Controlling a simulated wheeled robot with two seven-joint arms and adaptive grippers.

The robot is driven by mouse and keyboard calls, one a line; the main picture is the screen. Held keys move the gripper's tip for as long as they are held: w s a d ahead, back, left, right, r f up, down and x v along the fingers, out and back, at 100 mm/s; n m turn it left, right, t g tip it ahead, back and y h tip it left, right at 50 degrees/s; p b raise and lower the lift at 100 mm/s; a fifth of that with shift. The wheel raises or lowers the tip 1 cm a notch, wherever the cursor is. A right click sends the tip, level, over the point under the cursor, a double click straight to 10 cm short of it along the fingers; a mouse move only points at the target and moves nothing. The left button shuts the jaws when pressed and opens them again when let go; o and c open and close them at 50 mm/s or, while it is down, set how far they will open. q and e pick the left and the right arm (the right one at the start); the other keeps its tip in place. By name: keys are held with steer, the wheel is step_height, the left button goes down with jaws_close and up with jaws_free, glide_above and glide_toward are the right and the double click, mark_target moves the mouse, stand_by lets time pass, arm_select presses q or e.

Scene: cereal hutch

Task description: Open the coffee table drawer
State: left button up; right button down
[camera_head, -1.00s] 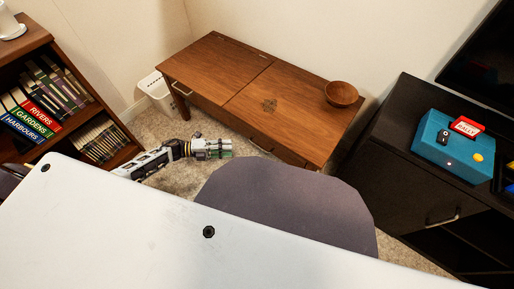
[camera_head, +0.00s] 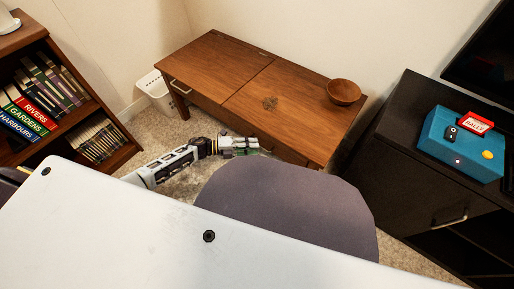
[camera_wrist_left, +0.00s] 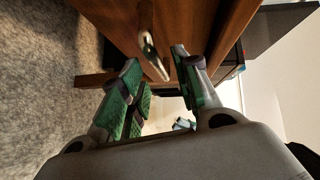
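The wooden coffee table (camera_head: 290,92) stands against the wall in the head view. Its left drawer handle (camera_head: 181,89) is clear, and the drawers look shut. My left gripper (camera_head: 255,146) is at the table's front, by the right drawer, and hides that drawer's handle in the head view. In the left wrist view a metal drawer handle (camera_wrist_left: 150,48) projects from the drawer front (camera_wrist_left: 112,25). My left gripper's green-padded fingers (camera_wrist_left: 160,85) are spread apart, with the handle's end between the fingertips. I cannot tell whether they touch it. My right gripper is out of view.
A wooden bowl (camera_head: 343,92) sits on the table's right end. A bookshelf (camera_head: 110,112) is at left, a white bin (camera_head: 155,91) behind it. A black cabinet (camera_head: 405,165) with a teal box (camera_head: 455,145) stands at right. Carpet lies before the table.

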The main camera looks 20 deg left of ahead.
arm_select(q)
steer(key=shift+x, duration=1.15)
jaws_close()
